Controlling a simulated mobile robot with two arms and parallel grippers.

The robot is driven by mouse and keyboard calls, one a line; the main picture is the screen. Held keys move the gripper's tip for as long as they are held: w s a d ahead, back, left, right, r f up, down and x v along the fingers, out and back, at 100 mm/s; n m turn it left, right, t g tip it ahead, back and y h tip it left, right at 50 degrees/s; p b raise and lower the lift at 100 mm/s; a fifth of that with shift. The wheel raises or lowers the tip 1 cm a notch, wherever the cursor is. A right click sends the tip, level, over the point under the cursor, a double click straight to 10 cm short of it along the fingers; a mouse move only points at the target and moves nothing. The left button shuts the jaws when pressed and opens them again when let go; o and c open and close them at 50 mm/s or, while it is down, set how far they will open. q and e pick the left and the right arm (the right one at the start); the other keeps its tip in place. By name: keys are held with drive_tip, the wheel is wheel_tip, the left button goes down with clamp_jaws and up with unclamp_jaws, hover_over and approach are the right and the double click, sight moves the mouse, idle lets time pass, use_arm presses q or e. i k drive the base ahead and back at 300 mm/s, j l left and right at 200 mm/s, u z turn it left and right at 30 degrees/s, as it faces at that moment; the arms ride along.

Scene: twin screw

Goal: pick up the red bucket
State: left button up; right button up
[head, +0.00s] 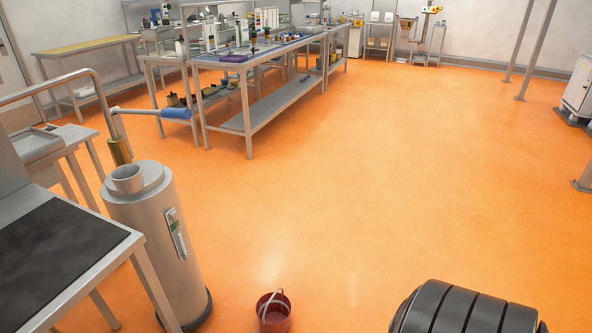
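The red bucket (273,312) stands upright on the orange floor at the bottom centre of the head view. Its thin grey handle lies across the rim to one side. The lower part of the bucket is near the picture's bottom edge. Neither of my grippers is in view, and nothing is seen touching the bucket.
A tall grey cylinder (153,235) stands left of the bucket, beside a metal table with a dark top (50,262). A long workbench (262,104) with lab items stands farther back. The orange floor (400,170) in the middle and right is clear.

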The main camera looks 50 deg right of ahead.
sight(273, 310)
drive_tip(key=z, duration=1.2)
